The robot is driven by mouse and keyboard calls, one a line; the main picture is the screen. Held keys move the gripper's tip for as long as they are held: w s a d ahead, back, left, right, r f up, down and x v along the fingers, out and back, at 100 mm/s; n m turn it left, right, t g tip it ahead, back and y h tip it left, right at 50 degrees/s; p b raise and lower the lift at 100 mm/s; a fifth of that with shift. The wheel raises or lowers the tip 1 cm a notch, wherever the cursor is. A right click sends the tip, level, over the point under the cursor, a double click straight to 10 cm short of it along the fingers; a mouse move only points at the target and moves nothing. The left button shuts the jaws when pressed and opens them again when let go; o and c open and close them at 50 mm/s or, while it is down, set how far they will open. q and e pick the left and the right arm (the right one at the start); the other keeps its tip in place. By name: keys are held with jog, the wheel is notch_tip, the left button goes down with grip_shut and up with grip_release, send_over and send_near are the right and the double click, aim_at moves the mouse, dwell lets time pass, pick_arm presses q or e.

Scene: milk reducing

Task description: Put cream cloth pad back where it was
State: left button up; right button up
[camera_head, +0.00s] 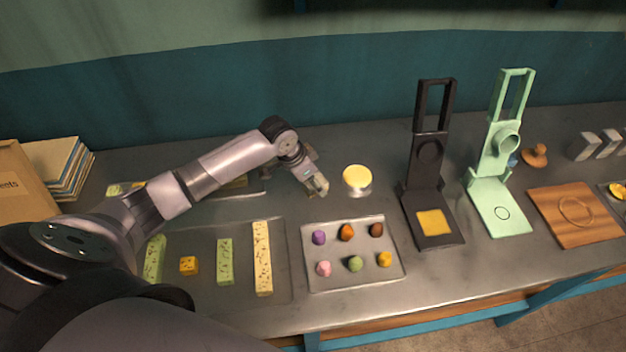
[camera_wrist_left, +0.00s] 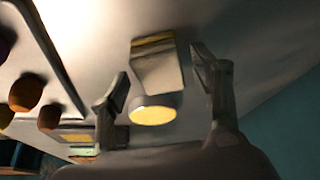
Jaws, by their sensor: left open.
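A pale cream block with a yellowish band, which may be the cream cloth pad (camera_wrist_left: 158,68), shows between the fingers of my left gripper (camera_wrist_left: 163,88) in the left wrist view. I cannot tell whether the fingers touch it. In the head view my left gripper (camera_head: 317,186) hangs low over the table, just left of a round pot with a yellow top (camera_head: 357,177). The fingers are apart. That yellow top also shows in the left wrist view (camera_wrist_left: 153,114), just below the cream block. My right gripper is in neither view.
A metal tray of small coloured pieces (camera_head: 312,281) is in front of the gripper. A larger tray with speckled bars (camera_head: 205,296) is left of it. A black press (camera_head: 428,190), a green press (camera_head: 490,185) and a wooden board (camera_head: 553,220) stand right. Stacked sheets (camera_head: 70,165) are far left.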

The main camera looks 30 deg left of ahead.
pick_arm(q)
jog(key=b+v, duration=0.1)
jog(key=v, duration=1.1)
jog(key=shift+w, duration=0.1)
